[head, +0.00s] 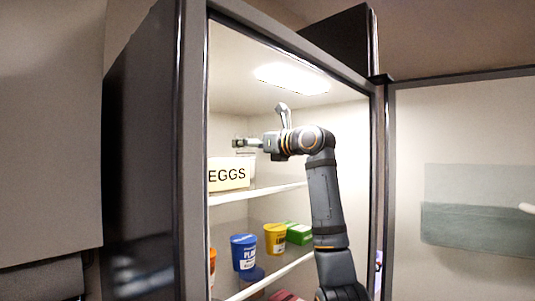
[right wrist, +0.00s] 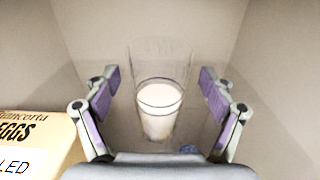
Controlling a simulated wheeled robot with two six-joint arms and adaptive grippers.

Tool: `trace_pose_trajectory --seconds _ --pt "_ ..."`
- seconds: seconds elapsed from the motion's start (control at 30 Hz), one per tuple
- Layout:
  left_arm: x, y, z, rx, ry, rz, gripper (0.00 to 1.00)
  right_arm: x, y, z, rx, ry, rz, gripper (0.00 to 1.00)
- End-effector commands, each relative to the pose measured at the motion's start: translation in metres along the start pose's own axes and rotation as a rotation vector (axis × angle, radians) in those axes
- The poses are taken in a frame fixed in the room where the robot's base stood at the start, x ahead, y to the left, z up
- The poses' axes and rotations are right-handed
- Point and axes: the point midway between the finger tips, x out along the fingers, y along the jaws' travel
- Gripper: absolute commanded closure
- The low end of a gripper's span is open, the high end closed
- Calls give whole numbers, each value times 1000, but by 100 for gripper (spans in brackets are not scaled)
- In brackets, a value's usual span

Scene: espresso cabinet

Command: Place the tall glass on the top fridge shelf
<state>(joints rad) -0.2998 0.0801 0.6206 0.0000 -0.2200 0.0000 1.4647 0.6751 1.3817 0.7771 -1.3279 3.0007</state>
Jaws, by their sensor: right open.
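The tall glass (right wrist: 160,105), clear and partly filled with something white, stands upright in the right wrist view, between the spread fingers of my right gripper (right wrist: 160,84). A gap shows between the glass and the fingers on both sides, so the gripper is open. In the head view my right gripper (head: 243,143) is inside the fridge, above the top shelf (head: 262,192) and just above the egg box. The glass is hard to make out there. My left gripper is out of view.
The egg box (head: 229,174) is on the top shelf; it also shows at the left of the right wrist view (right wrist: 38,140). The lower shelf holds a blue tub (head: 244,252), a yellow tub (head: 275,239) and a green box (head: 299,233). The fridge door (head: 450,130) stands open at right.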

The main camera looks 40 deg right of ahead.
Motion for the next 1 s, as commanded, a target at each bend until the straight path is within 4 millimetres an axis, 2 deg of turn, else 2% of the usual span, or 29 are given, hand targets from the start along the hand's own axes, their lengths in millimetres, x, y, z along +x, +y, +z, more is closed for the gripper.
trace_pose_trajectory --seconds 0.03,0.1,0.33,0.53,1.0 --pt "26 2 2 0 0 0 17 -9 1 -12 0 -7 1 17" --pt "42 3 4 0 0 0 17 -25 0 -12 -1 -7 0 17" --pt "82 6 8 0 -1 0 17 -77 0 -9 0 -6 0 17" --pt "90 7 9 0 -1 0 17 -99 0 -3 0 -1 0 17" --pt "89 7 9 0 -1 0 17 -102 0 -1 0 0 0 17"
